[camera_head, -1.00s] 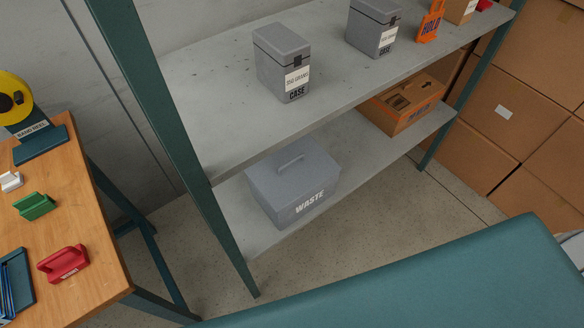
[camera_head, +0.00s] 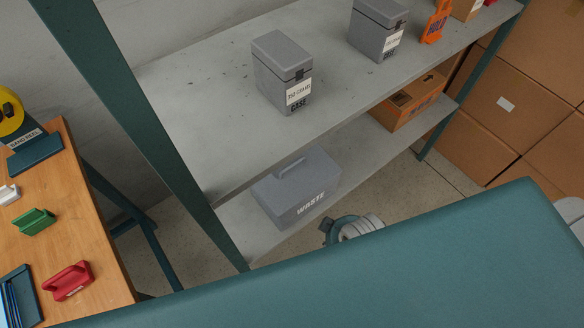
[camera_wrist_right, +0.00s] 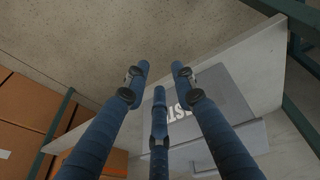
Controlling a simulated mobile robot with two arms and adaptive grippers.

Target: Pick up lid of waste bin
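The grey waste bin (camera_head: 305,202), labelled WASTE, stands on the lower shelf in the head view. Its grey lid (camera_head: 318,170) is on it, with a raised bar handle (camera_head: 292,165) on top, partly hidden by the upper shelf. Part of my right gripper (camera_head: 329,232) shows just in front of the bin, apart from it. In the right wrist view, its blue fingers (camera_wrist_right: 160,82) are spread, with nothing between them. The bin (camera_wrist_right: 221,88) lies beyond the fingers, with its label partly covered. My left gripper is not in view.
The upper shelf (camera_head: 205,120) overhangs the bin and holds two grey cases. An orange-brown box (camera_head: 410,103) stands right of the bin on the lower shelf. A green shelf post (camera_head: 150,140) rises at left. A wooden table (camera_head: 85,235) holds tools. Cardboard boxes are stacked right.

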